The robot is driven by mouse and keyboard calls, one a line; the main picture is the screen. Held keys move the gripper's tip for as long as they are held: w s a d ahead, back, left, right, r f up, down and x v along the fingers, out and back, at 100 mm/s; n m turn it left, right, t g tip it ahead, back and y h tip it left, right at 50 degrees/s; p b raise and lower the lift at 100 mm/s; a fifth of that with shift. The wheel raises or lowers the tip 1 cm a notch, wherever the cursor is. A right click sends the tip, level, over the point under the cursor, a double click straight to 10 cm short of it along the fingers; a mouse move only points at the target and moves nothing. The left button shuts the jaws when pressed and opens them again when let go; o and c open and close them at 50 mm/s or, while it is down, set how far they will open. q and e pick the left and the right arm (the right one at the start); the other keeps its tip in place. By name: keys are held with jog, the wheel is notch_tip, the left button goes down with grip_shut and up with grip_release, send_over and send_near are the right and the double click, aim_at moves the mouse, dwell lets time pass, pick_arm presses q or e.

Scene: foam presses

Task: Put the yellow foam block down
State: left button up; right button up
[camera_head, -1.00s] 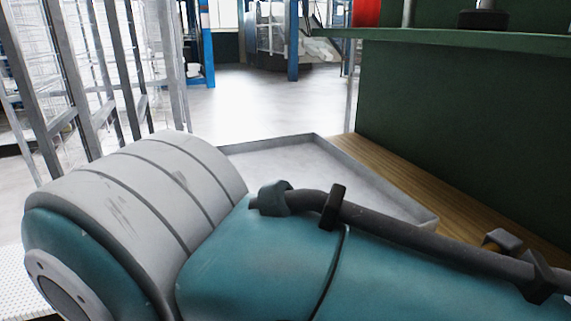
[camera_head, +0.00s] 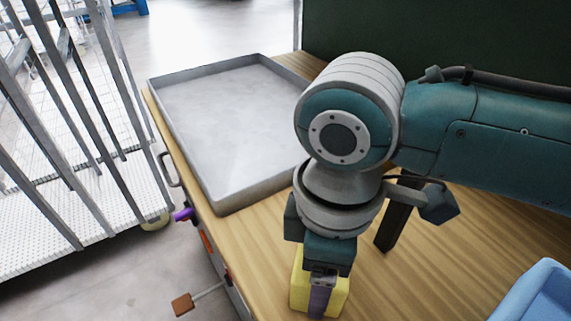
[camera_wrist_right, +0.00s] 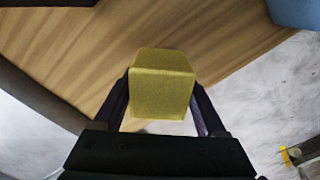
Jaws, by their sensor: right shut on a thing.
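The yellow foam block (camera_head: 300,290) is at the bottom centre of the head view, in the jaws of my right gripper (camera_head: 321,294). The gripper points down and partly covers the block. In the right wrist view the block (camera_wrist_right: 162,82) sits between the two dark fingers of the right gripper (camera_wrist_right: 161,92), with wooden tabletop (camera_wrist_right: 75,50) behind it. I cannot tell whether the block touches the wood. My left gripper is in neither view.
A shallow grey metal tray (camera_head: 222,202) with a raised rim lies on the wooden table (camera_head: 410,270). A blue container (camera_head: 540,295) stands at the lower right. A metal rack (camera_head: 75,195) stands left of the table. A dark green panel (camera_head: 430,40) rises behind.

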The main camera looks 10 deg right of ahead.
jog(key=shift+f, duration=0.1)
jog(key=o, duration=1.3)
jog(key=shift+c, duration=0.2)
